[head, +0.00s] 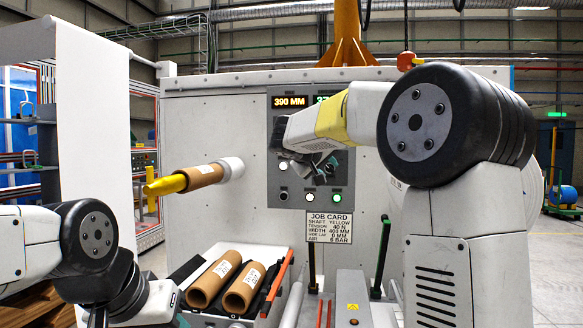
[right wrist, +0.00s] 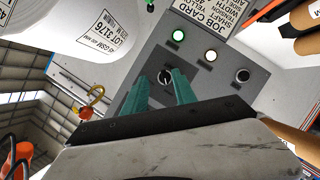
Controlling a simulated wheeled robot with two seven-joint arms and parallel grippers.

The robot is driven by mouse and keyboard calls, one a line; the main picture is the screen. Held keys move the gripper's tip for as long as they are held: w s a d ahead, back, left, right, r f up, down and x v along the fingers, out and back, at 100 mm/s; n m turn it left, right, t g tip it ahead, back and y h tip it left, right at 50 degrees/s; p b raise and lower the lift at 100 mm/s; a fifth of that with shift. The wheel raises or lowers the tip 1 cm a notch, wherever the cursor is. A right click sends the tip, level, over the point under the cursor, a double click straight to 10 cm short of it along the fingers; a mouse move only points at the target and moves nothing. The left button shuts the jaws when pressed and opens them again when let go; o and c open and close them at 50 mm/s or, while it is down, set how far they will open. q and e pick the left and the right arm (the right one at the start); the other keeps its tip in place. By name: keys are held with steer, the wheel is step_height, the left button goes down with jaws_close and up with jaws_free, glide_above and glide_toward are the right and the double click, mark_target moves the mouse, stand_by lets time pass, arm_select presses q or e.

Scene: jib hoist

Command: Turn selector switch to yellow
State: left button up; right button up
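The selector switch (right wrist: 165,76) is a round black knob with a light mark on the grey control panel (right wrist: 205,88). In the right wrist view it shows between the tips of my right gripper's two teal fingers. My right gripper (right wrist: 160,79) is open, with a finger on either side of the knob; I cannot tell whether they touch it. In the head view the right gripper (head: 312,165) is in front of the panel and hides part of it. My left gripper (head: 150,305) is low at the left, partly cut off, its fingers unclear.
The panel has a lit green button (head: 337,197), a lit white button (head: 309,197) and a dark knob (head: 283,196). A job card (head: 329,228) below reads shaft yellow. A yellow-tipped shaft (head: 165,185) carrying a cardboard core (head: 205,175) juts out left. Two cores (head: 243,288) lie in a tray.

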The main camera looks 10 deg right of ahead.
mark_target(329, 168)
steer(key=shift+t, duration=0.3)
steer(key=w, duration=0.3)
steer(key=w+d, duration=0.1)
steer(key=w, duration=0.1)
steer(key=w+d, duration=0.1)
steer(key=w, duration=0.2)
steer(key=shift+w+d+f, duration=0.15)
steer(key=shift+w+f, duration=0.15)
steer(key=shift+f, duration=0.1)
steer(key=shift+s, duration=0.1)
jaws_close()
